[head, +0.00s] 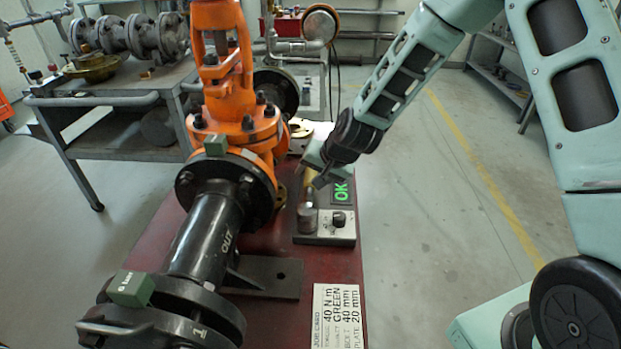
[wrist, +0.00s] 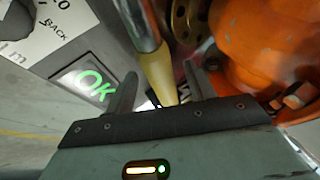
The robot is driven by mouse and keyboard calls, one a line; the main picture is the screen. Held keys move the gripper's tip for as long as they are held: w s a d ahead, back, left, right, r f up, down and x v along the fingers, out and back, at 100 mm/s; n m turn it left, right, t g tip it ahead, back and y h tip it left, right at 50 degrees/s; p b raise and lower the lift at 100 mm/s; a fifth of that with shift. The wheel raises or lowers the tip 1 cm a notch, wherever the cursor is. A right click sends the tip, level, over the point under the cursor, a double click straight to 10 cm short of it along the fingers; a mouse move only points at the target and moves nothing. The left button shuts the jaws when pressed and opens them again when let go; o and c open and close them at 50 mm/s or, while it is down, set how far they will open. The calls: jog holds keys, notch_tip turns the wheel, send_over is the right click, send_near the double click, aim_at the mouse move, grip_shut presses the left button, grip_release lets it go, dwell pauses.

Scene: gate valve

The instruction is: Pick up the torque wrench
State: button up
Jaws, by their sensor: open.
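A tool with a yellow shaft and a grey metal end, which looks like the torque wrench (head: 309,188), is at the tester box beside the orange valve. It also shows in the wrist view (wrist: 156,72), where the yellow part runs between my fingers. My gripper (head: 320,176) is open, with one finger on each side of the yellow shaft in the wrist view (wrist: 160,85). I cannot tell whether the fingers touch it. My gripper hides part of the tool in the head view. The tester box (head: 322,238) has a knob and a green OK display (head: 341,192).
The orange gate valve (head: 240,125) stands close on the left, joined to a black flanged pipe (head: 205,235). A job card (head: 337,315) lies on the dark red bench (head: 290,318). A grey cart (head: 100,103) holds more valves behind. Floor on the right is clear.

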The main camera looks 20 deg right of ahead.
jog(key=shift+x, duration=1.1)
grip_shut()
jog(key=shift+r, duration=0.1)
